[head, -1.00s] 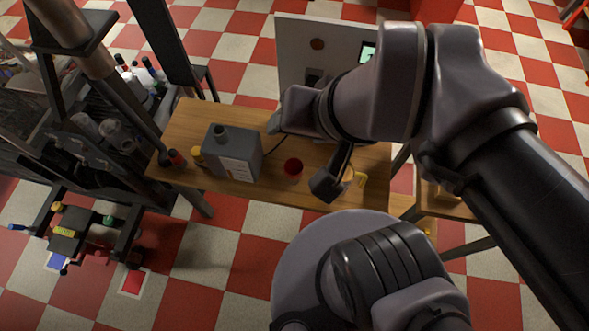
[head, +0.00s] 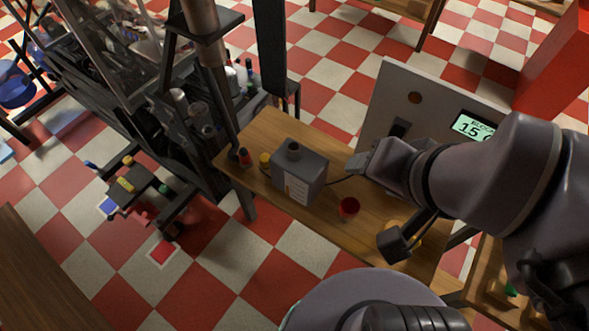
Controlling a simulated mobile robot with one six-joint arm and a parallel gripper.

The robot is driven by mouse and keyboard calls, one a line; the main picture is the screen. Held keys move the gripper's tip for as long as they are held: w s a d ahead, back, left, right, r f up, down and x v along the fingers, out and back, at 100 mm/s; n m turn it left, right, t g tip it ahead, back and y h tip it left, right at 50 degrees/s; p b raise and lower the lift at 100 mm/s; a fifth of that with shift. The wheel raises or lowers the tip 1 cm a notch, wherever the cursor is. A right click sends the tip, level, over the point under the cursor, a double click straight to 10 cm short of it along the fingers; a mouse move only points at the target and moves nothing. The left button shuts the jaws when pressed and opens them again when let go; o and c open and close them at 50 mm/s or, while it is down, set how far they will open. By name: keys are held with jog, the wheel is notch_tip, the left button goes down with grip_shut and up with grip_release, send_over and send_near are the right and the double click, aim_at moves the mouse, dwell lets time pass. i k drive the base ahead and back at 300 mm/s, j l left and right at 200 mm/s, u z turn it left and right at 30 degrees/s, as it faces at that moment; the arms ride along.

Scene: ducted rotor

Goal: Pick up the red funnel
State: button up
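A dark block (head: 394,243) on a thin rod hangs from my wrist, right of the funnel. The fingers do not show clearly, so I cannot tell whether they are open. The funnel is not held.
A small red-topped item (head: 244,157) and a yellow item (head: 265,161) stand left of the jug. A white panel with a display (head: 476,127) stands behind. A dark rack (head: 170,110) is at left. Checkered floor lies open in front of the table.

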aim_at(350, 207)
jog(key=j+z, duration=1)
jog(key=i+j, duration=0.05)
